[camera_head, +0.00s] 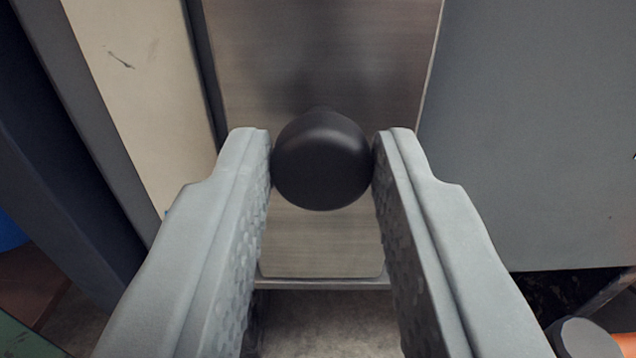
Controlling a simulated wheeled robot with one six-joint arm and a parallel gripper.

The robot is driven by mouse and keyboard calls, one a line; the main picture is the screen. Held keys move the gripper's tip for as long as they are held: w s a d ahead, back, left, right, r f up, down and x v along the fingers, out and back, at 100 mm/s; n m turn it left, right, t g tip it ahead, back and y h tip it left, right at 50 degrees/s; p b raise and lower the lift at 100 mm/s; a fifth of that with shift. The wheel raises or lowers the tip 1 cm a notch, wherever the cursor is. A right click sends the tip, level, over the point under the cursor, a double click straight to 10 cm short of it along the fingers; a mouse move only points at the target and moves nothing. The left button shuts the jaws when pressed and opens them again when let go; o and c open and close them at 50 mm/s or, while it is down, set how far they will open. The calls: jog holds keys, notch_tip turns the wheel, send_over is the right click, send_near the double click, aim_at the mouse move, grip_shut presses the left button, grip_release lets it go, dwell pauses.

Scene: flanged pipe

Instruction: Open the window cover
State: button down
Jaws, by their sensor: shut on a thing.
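A round black knob (322,162) stands out from a brushed metal cover plate (320,245) in the middle of the view. The plate runs up past the top of the frame, and its lower edge shows below the knob. My gripper (322,160) is shut on the knob, with one grey finger touching it on each side. The knob's base and the part of the plate behind the knob are hidden.
A flat grey panel (530,130) lies to the right of the plate. A cream panel (140,90) and dark blue uprights (60,150) stand to the left. A dark cylindrical end (585,338) and an orange part (625,343) show at the bottom right.

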jog(key=shift+d, duration=0.5)
jog(key=c, duration=1.1)
grip_release()
jog(key=shift+c, duration=0.2)
jog(key=shift+s, duration=0.1)
jog(key=s+a, duration=0.1)
jog(key=s, duration=1.6)
jog(key=shift+s+a, duration=0.15)
jog(key=shift+a, duration=0.05)
